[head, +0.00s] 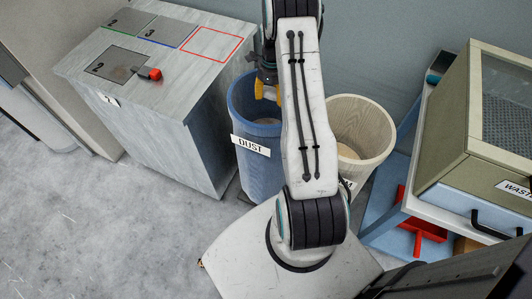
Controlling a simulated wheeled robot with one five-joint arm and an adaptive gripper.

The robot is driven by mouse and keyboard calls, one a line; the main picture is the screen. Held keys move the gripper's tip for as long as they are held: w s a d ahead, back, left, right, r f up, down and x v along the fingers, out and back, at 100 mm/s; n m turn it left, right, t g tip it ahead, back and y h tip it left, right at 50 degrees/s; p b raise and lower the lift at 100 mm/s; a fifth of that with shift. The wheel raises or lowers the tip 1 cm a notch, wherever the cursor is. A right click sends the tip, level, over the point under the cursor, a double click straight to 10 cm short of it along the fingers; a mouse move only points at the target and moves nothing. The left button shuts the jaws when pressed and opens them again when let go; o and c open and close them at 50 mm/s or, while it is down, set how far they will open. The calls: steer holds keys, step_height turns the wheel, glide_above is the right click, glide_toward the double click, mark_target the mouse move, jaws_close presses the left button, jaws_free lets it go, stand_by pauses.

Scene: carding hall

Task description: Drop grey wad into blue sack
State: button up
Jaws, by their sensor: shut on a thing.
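The blue sack (257,176) is a tall, open-topped blue container with a white DUST label, standing on the floor beside the grey cabinet. My gripper (267,92), with yellow fingertips, is over the sack's open mouth, near its back rim. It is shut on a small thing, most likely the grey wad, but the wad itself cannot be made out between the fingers. My arm hides the sack's right side.
A cream bin (372,125) stands right of the sack, partly behind my arm. A grey cabinet (150,120) with marked squares and a small red-and-dark object (150,73) on top is at left. A trolley with a waste box (478,180) is at right.

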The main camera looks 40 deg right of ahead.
steer(key=o, duration=1.2)
steer(key=shift+r, duration=0.1)
step_height(320, 180, up, 12)
stand_by(0.6)
